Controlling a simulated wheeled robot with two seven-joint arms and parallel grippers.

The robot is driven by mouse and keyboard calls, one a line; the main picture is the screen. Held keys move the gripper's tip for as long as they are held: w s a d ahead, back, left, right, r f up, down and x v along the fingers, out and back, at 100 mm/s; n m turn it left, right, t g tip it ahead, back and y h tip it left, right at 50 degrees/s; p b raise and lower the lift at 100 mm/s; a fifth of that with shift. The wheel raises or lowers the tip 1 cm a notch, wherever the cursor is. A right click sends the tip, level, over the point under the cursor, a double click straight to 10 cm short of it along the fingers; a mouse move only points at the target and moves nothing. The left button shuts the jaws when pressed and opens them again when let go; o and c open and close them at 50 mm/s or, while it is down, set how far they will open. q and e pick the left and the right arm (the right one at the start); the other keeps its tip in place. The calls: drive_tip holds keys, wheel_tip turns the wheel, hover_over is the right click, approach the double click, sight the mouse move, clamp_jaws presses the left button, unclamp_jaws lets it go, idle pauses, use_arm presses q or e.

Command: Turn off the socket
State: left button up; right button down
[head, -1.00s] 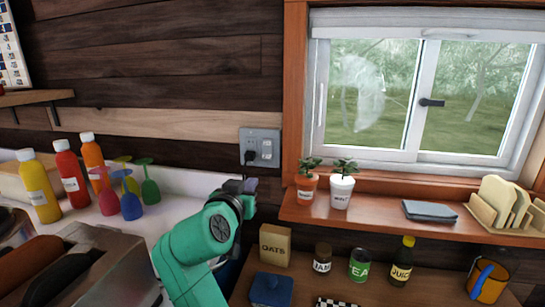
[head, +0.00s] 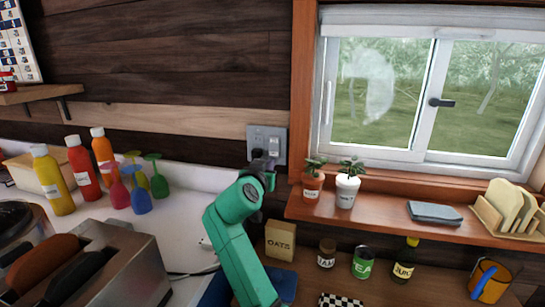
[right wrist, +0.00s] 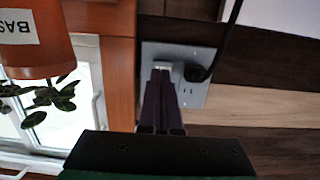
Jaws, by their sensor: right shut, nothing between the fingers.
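The socket (head: 281,150) is a grey wall plate on the light wood plank, left of the window frame. It also shows in the right wrist view (right wrist: 188,54). A black plug (right wrist: 197,73) with a cord is in one side of it. A pale switch (right wrist: 163,66) is on the other side. My right gripper (right wrist: 161,74) is shut and empty, its dark fingers pointing at the plate with their tips at the switch. I cannot tell whether they touch it. In the head view my right gripper (head: 267,165) partly covers the plate's lower part. My left gripper is not in view.
Potted plants (head: 347,187) stand on the window ledge (head: 390,223), close right of the gripper; one pot (right wrist: 35,40) shows in the wrist view. An oats box (head: 280,240) and jars stand below. Bottles (head: 82,168), coloured glasses and a toaster (head: 120,270) are at left.

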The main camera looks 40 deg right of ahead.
sight(275, 157)
drive_tip(key=p+x, duration=0.1)
drive_tip(key=x, duration=0.2)
drive_tip(key=shift+r, duration=0.15)
drive_tip(key=shift+w+d+f, duration=0.2)
drive_tip(key=shift+w+d, duration=0.1)
drive_tip(key=shift+d, duration=0.15)
